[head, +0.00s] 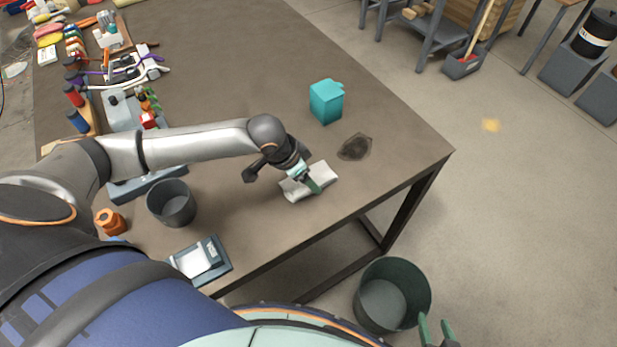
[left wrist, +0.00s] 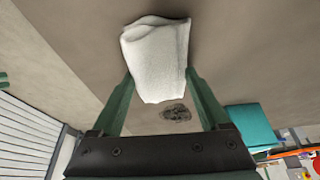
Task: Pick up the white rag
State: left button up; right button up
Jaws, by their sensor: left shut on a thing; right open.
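The white rag (head: 326,174) is a folded cloth near the right part of the table's front edge. My left gripper (head: 311,184) is shut on it from above, and its wrist hides part of the rag. In the left wrist view the rag (left wrist: 157,50) sits between the two green fingers (left wrist: 158,78), which touch its sides. I cannot tell whether it rests on the table or hangs just above it. My right gripper (head: 436,329) is open and empty at the bottom right, beyond the table's edge.
A dark stain (head: 355,147) and a teal box (head: 326,103) lie behind the rag on the brown table (head: 230,60). A grey cup (head: 171,204), an orange part (head: 110,221) and a scale-like device (head: 201,261) stand left. A bin (head: 392,295) stands on the floor in front.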

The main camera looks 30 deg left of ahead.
pick_arm(q)
jog(key=shift+r, duration=0.1)
jog(key=shift+r, duration=0.6)
jog(key=s+d+r, duration=0.6)
jog(key=s+r, duration=0.5)
jog(key=s, duration=0.1)
jog(key=shift+d+r+p, duration=0.3)
jog(key=shift+d+p, duration=0.1)
jog(key=shift+s, duration=0.1)
